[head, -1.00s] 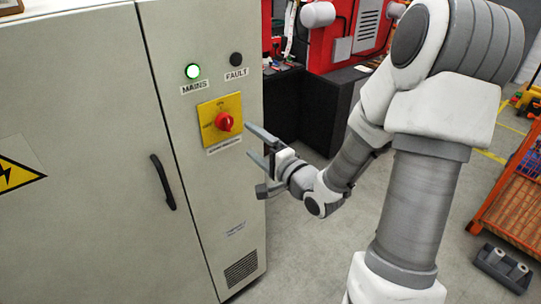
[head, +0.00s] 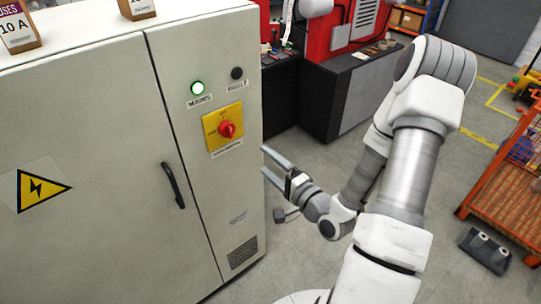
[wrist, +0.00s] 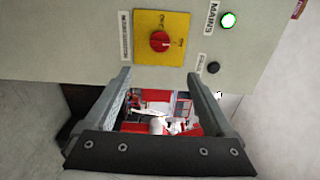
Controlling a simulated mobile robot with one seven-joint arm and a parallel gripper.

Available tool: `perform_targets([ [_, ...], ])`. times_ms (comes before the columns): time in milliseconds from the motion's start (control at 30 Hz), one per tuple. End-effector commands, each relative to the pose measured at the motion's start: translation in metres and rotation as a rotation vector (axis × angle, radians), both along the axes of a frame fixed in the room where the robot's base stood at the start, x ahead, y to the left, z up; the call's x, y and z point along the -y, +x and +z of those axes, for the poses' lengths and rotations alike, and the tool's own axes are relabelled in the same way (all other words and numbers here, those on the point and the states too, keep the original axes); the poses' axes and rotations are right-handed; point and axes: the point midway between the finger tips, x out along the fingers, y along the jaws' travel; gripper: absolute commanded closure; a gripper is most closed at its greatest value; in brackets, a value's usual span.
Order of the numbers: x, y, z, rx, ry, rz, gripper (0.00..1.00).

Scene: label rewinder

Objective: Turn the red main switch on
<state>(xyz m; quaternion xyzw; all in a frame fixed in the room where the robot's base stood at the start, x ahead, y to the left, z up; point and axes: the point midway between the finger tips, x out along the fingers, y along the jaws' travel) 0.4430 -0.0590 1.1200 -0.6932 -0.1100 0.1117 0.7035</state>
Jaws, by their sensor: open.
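The red main switch (head: 227,129) is a round knob on a yellow plate (head: 211,143) on the front of a grey cabinet. In the wrist view the red switch (wrist: 160,41) sits on its yellow plate (wrist: 147,20) above and beyond the fingers. My gripper (head: 265,161) is open and empty, to the right of the switch and slightly lower, apart from it. In the wrist view my gripper (wrist: 160,78) shows both fingers spread, with nothing between them. The green MAINS lamp (head: 198,88) is lit above the plate. The dark FAULT lamp (head: 237,73) is beside it.
The cabinet door has a black handle (head: 173,185) and a yellow warning sign (head: 42,188). Fuse boxes (head: 16,28) stand on its top. A red machine (head: 340,45) stands behind. An orange rack (head: 505,195) is at the right.

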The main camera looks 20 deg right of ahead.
Motion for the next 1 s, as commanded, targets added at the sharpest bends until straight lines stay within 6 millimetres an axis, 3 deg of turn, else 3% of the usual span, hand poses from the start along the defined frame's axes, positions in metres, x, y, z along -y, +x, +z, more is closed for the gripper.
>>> perform_targets([
  [800,0.001,-0.007,0.0,0.0,-0.003,0.0,0.11],
  [1000,-0.001,0.006,-0.01,-0.039,-0.194,0.032,0.11],
])
